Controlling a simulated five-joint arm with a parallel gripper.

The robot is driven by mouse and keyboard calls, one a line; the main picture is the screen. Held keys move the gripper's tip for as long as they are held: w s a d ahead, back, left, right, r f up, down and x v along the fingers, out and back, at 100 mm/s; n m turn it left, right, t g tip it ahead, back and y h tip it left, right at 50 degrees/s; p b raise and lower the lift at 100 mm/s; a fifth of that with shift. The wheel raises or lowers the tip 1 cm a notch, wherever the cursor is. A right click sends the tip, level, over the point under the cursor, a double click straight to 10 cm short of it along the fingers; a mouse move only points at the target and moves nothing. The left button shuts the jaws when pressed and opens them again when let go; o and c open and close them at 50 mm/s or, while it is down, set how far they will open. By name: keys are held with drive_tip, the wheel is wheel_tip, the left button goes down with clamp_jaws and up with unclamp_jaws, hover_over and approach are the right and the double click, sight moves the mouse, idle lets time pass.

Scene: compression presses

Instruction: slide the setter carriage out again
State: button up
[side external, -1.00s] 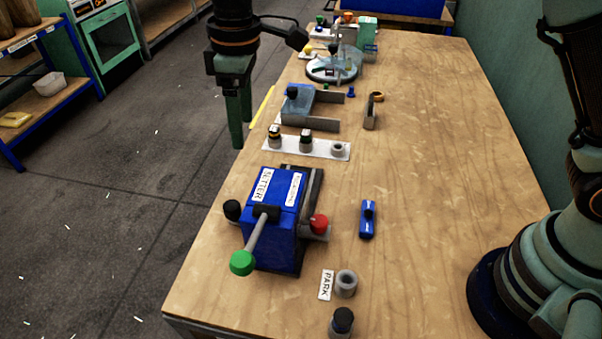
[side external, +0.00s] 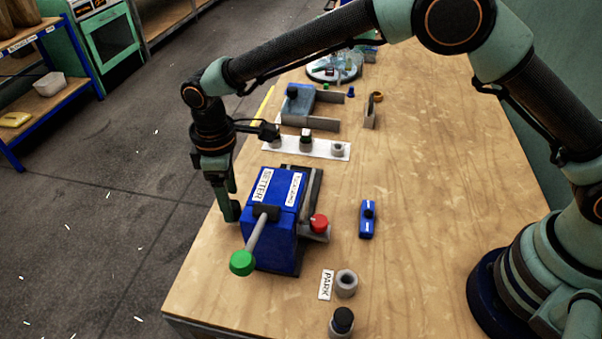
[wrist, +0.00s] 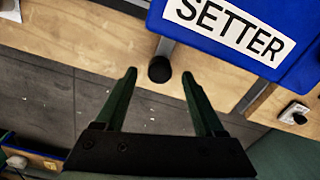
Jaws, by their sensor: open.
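The setter press (side external: 273,232) is a blue block labelled SETTER with a grey lever ending in a green knob (side external: 243,262). A red knob (side external: 319,222) sits on its right side. A black knob (wrist: 160,69) on a short rod sticks out of its left side, toward the table edge. I take this for the carriage's handle. My gripper (side external: 231,212) points down at that side and hides the black knob in the side view. In the wrist view its two fingers are open, with the black knob between and just beyond the tips. I cannot tell whether they touch it.
A blue part (side external: 367,219) lies right of the press. A PARK label (side external: 326,285) and a grey ring (side external: 346,283) are in front. A white strip (side external: 280,147) with small pieces and a tray-like fixture (side external: 298,106) stand behind.

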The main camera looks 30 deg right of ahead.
drive_tip(key=shift+f, duration=1)
clamp_jaws()
idle(0.8)
